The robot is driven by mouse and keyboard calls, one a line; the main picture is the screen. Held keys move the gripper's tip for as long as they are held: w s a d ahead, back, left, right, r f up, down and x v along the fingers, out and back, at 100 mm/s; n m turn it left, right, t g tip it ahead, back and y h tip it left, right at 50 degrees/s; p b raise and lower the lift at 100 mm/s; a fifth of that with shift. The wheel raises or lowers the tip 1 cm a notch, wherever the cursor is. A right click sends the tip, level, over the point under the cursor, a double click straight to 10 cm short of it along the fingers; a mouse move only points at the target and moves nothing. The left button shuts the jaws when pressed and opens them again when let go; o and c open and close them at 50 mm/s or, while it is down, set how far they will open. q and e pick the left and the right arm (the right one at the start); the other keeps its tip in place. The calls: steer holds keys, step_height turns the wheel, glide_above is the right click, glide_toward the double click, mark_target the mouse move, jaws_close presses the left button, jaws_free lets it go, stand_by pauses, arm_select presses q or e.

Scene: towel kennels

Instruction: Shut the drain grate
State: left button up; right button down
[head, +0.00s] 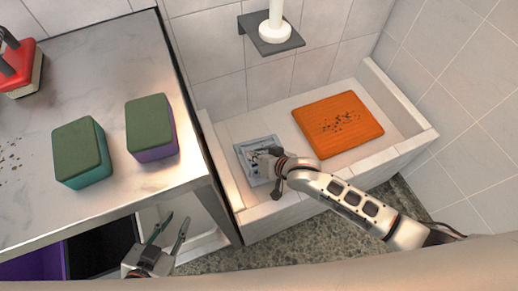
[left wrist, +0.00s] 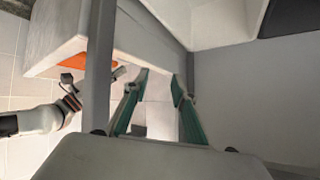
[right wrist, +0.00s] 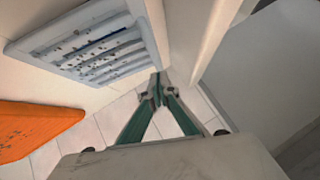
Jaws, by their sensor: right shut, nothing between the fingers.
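The drain grate (head: 247,153) is a light blue-grey square near the left end of the tiled basin, partly covered by my right gripper. In the right wrist view the grate (right wrist: 88,42) shows slanted slots and scattered dark specks; I cannot tell if its slots are open or shut. My right gripper (head: 277,188) is shut and empty, at the grate's near side; in the right wrist view its fingertips (right wrist: 157,88) are beside the grate. My left gripper (head: 170,232) is open and empty, low beside the counter, and its spread fingers (left wrist: 159,80) show in the left wrist view.
An orange mat (head: 338,124) with dark crumbs lies in the basin (head: 408,132), right of the grate. The counter (head: 92,72) at left holds a teal-and-green block (head: 82,152), a purple-and-green block (head: 151,127) and a red-topped tool (head: 20,68). A white post on a grey plate (head: 271,34) is above the basin.

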mark_target(246, 160)
steer(key=shift+s+a+f, duration=0.1)
steer(key=shift+a+f, duration=0.1)
steer(key=shift+f, duration=0.55)
steer(key=shift+r, duration=0.1)
steer(key=shift+s+a+f, duration=0.15)
steer(key=shift+a+f, duration=0.45)
steer(key=shift+f, duration=0.3)
